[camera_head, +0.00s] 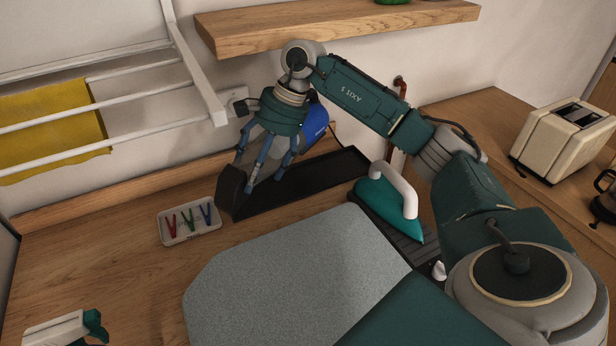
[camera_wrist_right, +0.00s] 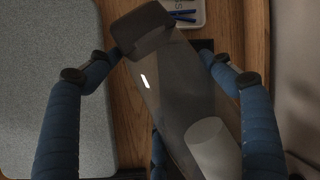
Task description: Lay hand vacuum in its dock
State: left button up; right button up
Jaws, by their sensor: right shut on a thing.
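The hand vacuum (camera_head: 232,188) has a dark nozzle, a smoky see-through body and a blue rear part. My right gripper (camera_head: 258,172) is shut around its body, with the nozzle pointing down and left. In the right wrist view the vacuum (camera_wrist_right: 165,75) lies between the blue fingers (camera_wrist_right: 157,66), with a pale cylinder inside its body. The dock looks to be the long black tray (camera_head: 335,170) against the back wall. The vacuum is over or in front of its left end; I cannot tell whether they touch. My left gripper is not in view.
A white tray (camera_head: 168,239) with colored pegs sits left of the nozzle. A grey ironing pad (camera_head: 290,275) lies in front. A teal iron (camera_head: 378,205) stands at the dock's right. A drying rack (camera_head: 130,125) and wooden shelf (camera_head: 340,22) hang above.

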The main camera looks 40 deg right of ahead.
aim_at(274, 148)
jog(key=w+d+m, duration=0.1)
jog(key=d, duration=0.1)
jog(key=w+d+r+m+t, duration=0.1)
jog(key=d+m, duration=0.1)
jog(key=w+d+m+t+h, duration=0.1)
jog(key=d+m, duration=0.1)
jog(key=shift+w+d+r, duration=0.1)
jog(key=shift+d+r, duration=0.05)
jog(key=shift+d, duration=0.2)
jog(key=shift+d+f+m, duration=0.2)
jog(key=shift+f+m, duration=0.05)
jog(key=shift+m, duration=0.05)
jog(key=shift+t, duration=0.3)
jog(key=f+p, duration=0.1)
jog(key=f, duration=0.3)
jog(key=f+p, duration=0.2)
jog(key=f, duration=0.3)
jog(key=shift+w+d+f, duration=0.1)
jog(key=shift+w+f, duration=0.1)
jog(key=o, duration=1.8)
jog(key=shift+s+f, duration=0.15)
jog(key=shift+o, duration=0.8)
jog(key=shift+s, duration=0.1)
jog(key=b+v, duration=0.3)
jog(key=v, duration=0.7)
jog(key=shift+r, duration=0.4)
jog(key=shift+s+d+r, duration=0.15)
jog(key=shift+s+r, duration=0.1)
jog(key=shift+r, duration=0.35)
